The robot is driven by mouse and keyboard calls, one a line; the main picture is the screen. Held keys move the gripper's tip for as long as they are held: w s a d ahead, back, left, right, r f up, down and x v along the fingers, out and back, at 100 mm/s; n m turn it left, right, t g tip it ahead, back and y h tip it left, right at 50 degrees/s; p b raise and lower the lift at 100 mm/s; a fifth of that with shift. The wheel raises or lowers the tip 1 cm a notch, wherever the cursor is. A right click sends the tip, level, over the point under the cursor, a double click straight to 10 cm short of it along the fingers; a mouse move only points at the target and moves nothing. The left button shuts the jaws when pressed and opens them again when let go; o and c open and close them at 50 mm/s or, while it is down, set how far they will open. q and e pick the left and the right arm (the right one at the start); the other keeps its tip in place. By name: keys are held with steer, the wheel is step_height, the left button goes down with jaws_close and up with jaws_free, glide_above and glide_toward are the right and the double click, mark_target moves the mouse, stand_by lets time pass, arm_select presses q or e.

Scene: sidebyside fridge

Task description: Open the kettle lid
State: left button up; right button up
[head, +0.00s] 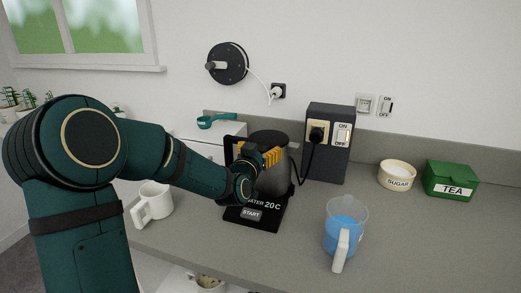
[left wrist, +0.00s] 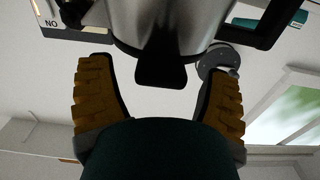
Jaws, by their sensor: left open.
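The kettle (head: 273,182), a dark grey cylinder, stands upright on its black base (head: 269,208) marked START. Its top looks closed in the head view, though my gripper partly covers it. In the left wrist view, which looks upside down, the metallic kettle body (left wrist: 180,22) fills the top. A black tab (left wrist: 161,72) sticks out from its rim between my fingers, with gaps on both sides. My left gripper (head: 258,158) is open at the kettle's upper part; its orange-padded fingers also show in the left wrist view (left wrist: 158,80). My right gripper is not in view.
A dark power box (head: 328,150) with a plugged cord stands behind right of the kettle. A jug of blue liquid (head: 345,232) stands right, a white mug (head: 154,203) left. A sugar bowl (head: 397,175) and green tea box (head: 451,180) stand farther right.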

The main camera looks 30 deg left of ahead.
arm_select(q)
steer(key=shift+w+a, duration=0.1)
steer(key=shift+w, duration=0.2)
